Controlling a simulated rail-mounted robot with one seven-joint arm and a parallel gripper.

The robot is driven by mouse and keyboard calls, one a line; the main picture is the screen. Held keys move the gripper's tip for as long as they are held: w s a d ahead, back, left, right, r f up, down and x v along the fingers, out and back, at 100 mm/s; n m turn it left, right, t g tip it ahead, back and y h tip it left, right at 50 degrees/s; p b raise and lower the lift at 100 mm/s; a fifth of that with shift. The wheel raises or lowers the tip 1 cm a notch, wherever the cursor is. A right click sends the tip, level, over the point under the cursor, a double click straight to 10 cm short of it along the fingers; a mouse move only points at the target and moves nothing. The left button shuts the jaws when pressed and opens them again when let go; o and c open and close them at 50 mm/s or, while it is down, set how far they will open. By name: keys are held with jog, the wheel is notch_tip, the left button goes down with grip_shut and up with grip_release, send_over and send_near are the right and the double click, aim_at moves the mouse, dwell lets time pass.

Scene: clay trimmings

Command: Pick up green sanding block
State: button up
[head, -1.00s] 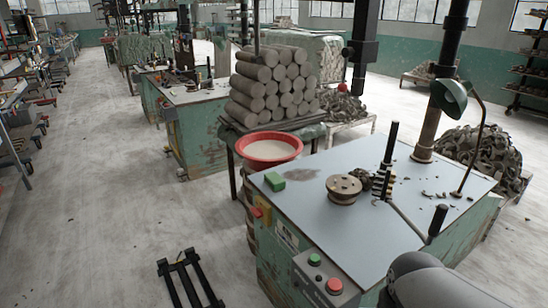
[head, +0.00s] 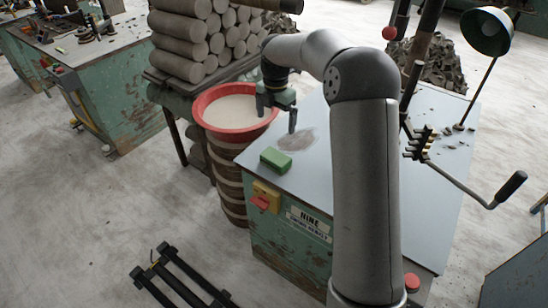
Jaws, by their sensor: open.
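The green sanding block (head: 276,160) lies flat on the grey tabletop (head: 262,185), near its left corner. My gripper (head: 275,121) hangs open above and behind the block, apart from it, close to the red basin's right rim. One finger reaches down over the tabletop and the other is over the basin side. Nothing shows between the fingers. My arm comes up from the bottom of the view and bends over to the left, hiding the middle of the table.
A red basin (head: 203,95) of pale liquid stands just left of the table. Stacked clay logs (head: 190,47) lie behind it. A black-handled lever (head: 510,186) and a green lamp (head: 486,32) are at the right. A black frame (head: 172,275) lies on the floor.

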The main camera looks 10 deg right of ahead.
jog(key=p, duration=0.2)
send_over(275, 156)
jog(key=f, duration=1.1)
jog(key=shift+s+d, duration=0.15)
jog(key=shift+s, duration=0.05)
jog(key=shift+w+f+p, duration=0.2)
jog(key=shift+f+p, duration=0.65)
jog(key=shift+f, duration=2.2)
jog(key=shift+c, duration=0.3)
jog(key=c, duration=0.7)
